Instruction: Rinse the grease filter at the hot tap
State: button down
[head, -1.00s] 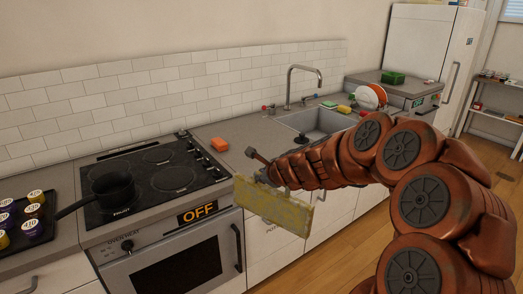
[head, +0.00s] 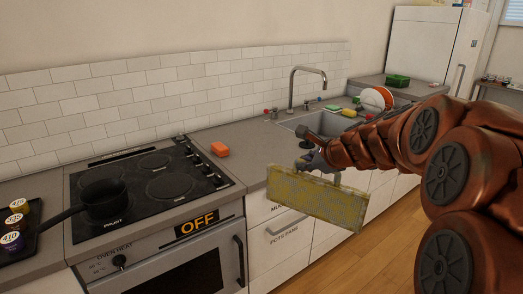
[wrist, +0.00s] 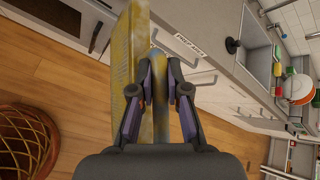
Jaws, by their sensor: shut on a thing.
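The grease filter (head: 316,197) is a flat, yellowish, stained rectangular panel in front of the drawers. The filter hangs clear of the counter, tilted. The tap (head: 308,78) is a tall curved metal spout over the sink (head: 318,122), behind and above my gripper. A red knob marks one tap handle (head: 267,112). My arm partly hides the sink.
The stove (head: 150,185) at left carries a black pan (head: 103,197) and an OFF display. Plates (head: 377,98) stand right of the sink. In the wrist view a wicker basket (wrist: 25,135) stands on the open floor.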

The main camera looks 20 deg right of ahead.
aim_at(266, 111)
jog(key=i, duration=1.25)
